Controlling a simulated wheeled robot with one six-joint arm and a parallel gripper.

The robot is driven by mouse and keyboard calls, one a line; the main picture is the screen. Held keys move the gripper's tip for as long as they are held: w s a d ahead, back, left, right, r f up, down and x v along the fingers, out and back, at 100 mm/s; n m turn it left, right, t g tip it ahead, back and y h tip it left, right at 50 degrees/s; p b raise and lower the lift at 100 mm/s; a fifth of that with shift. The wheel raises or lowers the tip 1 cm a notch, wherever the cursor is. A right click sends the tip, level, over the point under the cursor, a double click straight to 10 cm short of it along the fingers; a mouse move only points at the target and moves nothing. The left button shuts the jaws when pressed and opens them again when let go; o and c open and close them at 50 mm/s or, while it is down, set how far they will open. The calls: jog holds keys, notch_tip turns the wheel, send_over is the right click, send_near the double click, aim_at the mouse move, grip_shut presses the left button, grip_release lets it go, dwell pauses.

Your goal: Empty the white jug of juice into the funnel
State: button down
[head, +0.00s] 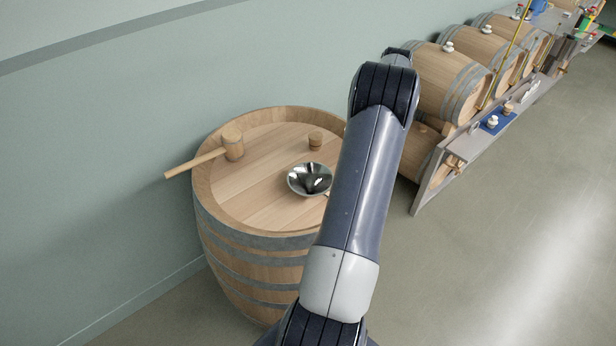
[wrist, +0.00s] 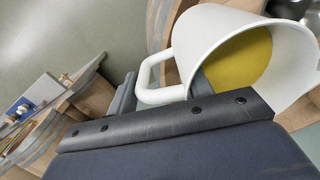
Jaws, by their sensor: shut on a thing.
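The steel funnel (head: 310,180) sits in the top of an upright wooden barrel, its wide mouth facing up. The white jug (wrist: 212,45) shows large in the wrist view, with yellow juice (wrist: 240,60) inside it. My gripper (wrist: 162,97) is shut on the jug's handle (wrist: 150,80). A shiny metal edge at the upper right corner of the wrist view looks like the funnel (wrist: 290,8), beyond the jug. In the head view my arm hides the gripper and the jug. I cannot tell the jug's exact tilt.
A wooden mallet (head: 233,143) and a small bung (head: 315,139) lie on the barrel head (head: 262,190). Several barrels (head: 450,82) lie on a rack at the right. A blue mat (head: 497,123) with small items is on its ledge. Open floor (head: 520,240) extends to the right.

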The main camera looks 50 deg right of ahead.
jog(key=shift+r, duration=0.2)
jog(key=shift+w+a+r+g+h, duration=0.25)
jog(key=shift+a+r+g+h, duration=0.15)
jog(key=shift+a+r+h, duration=0.4)
jog(key=a+h, duration=0.1)
jog(key=w+a+r+g+h, duration=0.1)
jog(key=a+h, duration=0.1)
jog(key=w+a+r+h, duration=0.1)
jog(key=h, duration=0.1)
jog(key=shift+a+g, duration=0.4)
dwell(0.3)
jog(key=shift+w+a+r+g+h, duration=0.1)
jog(key=shift+w+a+g+h, duration=0.05)
jog(key=shift+a+h, duration=0.3)
jog(key=shift+w+a+r+g+h, duration=0.15)
jog(key=shift+a+h, duration=0.1)
jog(key=shift+h, duration=0.3)
dwell(0.9)
jog(key=shift+a+f+h+b, duration=0.1)
jog(key=shift+a+h+b, duration=0.2)
jog(key=shift+h, duration=0.1)
dwell(0.7)
jog(key=shift+w+a+g+h+b, duration=0.3)
jog(key=shift+a+g+h+b, duration=0.4)
jog(key=shift+b, duration=1.05)
dwell(1.1)
